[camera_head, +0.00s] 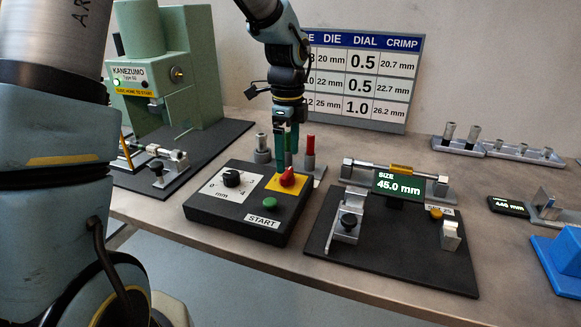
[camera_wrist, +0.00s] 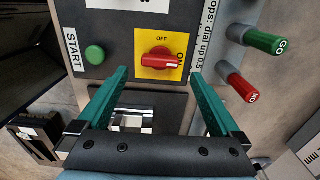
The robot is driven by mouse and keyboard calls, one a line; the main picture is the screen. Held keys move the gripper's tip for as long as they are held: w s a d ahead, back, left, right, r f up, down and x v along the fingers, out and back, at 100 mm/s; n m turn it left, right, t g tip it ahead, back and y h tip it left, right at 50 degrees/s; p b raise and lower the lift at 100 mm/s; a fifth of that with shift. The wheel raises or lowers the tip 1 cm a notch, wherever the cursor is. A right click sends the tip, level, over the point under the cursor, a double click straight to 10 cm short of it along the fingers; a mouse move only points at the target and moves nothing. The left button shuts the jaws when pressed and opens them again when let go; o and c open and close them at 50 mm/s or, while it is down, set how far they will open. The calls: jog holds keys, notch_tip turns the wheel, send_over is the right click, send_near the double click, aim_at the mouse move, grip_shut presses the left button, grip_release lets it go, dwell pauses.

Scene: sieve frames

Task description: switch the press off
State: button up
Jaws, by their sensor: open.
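The red rotary switch (camera_head: 288,176) sits on a yellow plate on the black control box (camera_head: 240,232). In the wrist view the red switch (camera_wrist: 160,62) lies crosswise, its white-marked end towards the right, where "ON" is partly readable; "OFF" is printed above it. My gripper (camera_head: 287,160) points down above the switch. In the wrist view its green fingers (camera_wrist: 160,75) are open and empty, one on each side of the switch; contact cannot be told. The green press (camera_head: 150,75) stands at the back left with a small green light lit.
A green START button (camera_head: 270,202) and a black dial (camera_head: 232,177) share the box. Green GO (camera_wrist: 265,38) and red NO (camera_wrist: 243,88) gauge pins stand close beside it. A size gauge (camera_head: 398,184) reading 45.0 mm stands to the right.

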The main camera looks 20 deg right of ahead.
aim_at(287, 172)
jog(key=shift+w+a+f+p, duration=0.1)
jog(key=shift+f+p, duration=0.3)
jog(key=shift+f, duration=2.15)
jog(key=c, duration=1.3)
